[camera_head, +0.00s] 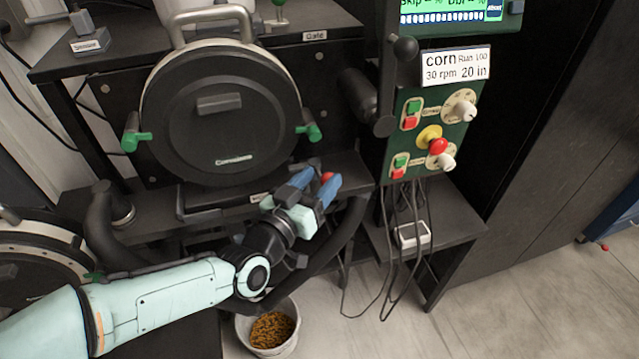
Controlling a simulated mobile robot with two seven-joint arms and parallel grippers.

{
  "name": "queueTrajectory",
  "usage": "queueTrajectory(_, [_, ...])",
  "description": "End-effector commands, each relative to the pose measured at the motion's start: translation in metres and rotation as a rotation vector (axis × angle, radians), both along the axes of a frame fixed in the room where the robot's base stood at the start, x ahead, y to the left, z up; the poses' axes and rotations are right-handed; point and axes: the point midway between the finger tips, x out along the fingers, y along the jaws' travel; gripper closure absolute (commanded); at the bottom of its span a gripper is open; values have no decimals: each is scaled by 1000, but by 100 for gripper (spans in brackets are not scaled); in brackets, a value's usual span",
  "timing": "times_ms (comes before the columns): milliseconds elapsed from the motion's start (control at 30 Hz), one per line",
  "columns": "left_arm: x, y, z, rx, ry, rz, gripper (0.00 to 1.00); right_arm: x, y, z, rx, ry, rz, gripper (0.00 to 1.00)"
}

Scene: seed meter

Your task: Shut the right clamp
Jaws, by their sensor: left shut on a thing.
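The round black seed meter cover (222,115) stands upright at the back, with a grey handle over its top. The right clamp (310,131) has a green lever and sits at the cover's right edge. A matching left clamp (135,138) sits at its left edge. My left gripper (316,183) is below the right clamp and apart from it. Its blue-tipped fingers are shut on a small red-ended thing (327,177), mostly hidden by the fingers. My right gripper is not in view.
A green control panel (433,130) with knobs and a red button stands to the right. A black crank with a round knob (404,49) juts out beside it. A bucket of grain (270,332) stands on the floor below my left arm. Cables hang below the panel.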

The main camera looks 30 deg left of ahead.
Motion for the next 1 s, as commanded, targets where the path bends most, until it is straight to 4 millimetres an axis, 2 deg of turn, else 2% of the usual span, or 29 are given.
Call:
queueTrajectory(33, [1,8,-1,-4,1,19,59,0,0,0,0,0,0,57])
queueTrajectory(233, [0,7,-1,-4,4,18,59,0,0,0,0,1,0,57])
queueTrajectory(367, [-12,8,-1,-4,5,16,59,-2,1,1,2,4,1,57])
queueTrajectory(467, [-30,10,-1,-4,3,17,59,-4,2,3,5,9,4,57])
queueTrajectory(700, [-86,11,0,-1,-2,9,59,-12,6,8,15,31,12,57])
queueTrajectory(800, [-96,13,-3,-2,-4,8,59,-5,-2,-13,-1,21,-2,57])
queueTrajectory(900, [-108,13,-4,2,-4,6,59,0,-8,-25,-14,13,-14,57])
queueTrajectory(1000, [-117,13,-3,1,-3,5,59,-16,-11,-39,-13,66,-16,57])
